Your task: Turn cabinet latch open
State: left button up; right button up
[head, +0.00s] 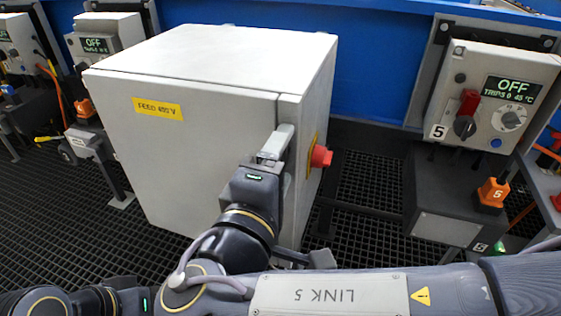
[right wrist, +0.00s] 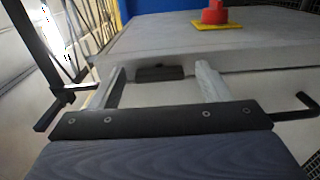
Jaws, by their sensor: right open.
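In the right wrist view a small dark latch (right wrist: 160,73) sits at the cabinet's edge. My right gripper (head: 275,145) is at the door's right edge, its fingers pale. In the right wrist view the right gripper (right wrist: 162,85) is open, with one finger on each side of the latch. I cannot tell whether they touch it. The latch is hidden behind my gripper in the head view. My left gripper is not in view.
A red knob (head: 321,156) on a yellow plate is on the cabinet's right side, close to my gripper. A control box (head: 500,90) reading "OFF" stands at the right, above an orange plug (head: 493,193). The floor is dark grating (head: 60,215).

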jog(key=p+v, duration=0.1)
jog(key=v, duration=0.7)
jog(key=shift+w+d, duration=0.1)
jog(key=shift+w, duration=0.05)
dwell(0.3)
